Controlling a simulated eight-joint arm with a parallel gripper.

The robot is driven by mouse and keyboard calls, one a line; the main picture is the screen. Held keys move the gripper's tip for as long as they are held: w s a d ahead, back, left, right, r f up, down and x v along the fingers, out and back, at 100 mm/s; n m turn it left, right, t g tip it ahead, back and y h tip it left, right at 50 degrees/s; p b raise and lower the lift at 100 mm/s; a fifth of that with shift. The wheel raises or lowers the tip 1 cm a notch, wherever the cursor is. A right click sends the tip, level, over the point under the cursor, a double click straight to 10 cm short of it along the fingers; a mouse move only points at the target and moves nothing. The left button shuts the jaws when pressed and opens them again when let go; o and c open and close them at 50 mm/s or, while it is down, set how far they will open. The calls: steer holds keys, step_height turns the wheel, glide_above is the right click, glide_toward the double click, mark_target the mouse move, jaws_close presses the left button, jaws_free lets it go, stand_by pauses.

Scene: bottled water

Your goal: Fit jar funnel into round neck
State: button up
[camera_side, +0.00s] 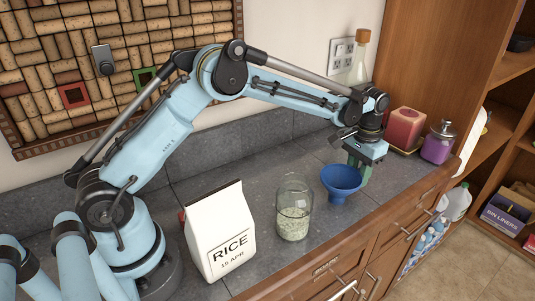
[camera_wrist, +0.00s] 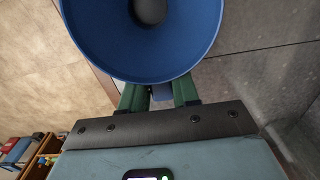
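The blue jar funnel (camera_side: 341,180) is upright, wide mouth up, right of the glass jar in the side view. Its bowl fills the top of the wrist view (camera_wrist: 150,62), with a dark hole at its centre. My gripper (camera_side: 362,170) is at the funnel's right side, its green fingers closed on a small blue tab (camera_wrist: 162,92) below the rim. The rim hides the fingertips in the wrist view. I cannot tell whether the spout touches the counter. The clear glass jar (camera_side: 294,207) stands upright, with pale grains in its lower part and an open round neck.
A white rice carton (camera_side: 217,234) stands left of the jar. The grey counter's (camera_side: 262,262) front edge runs close to the jar and funnel.

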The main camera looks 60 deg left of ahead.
jaws_close()
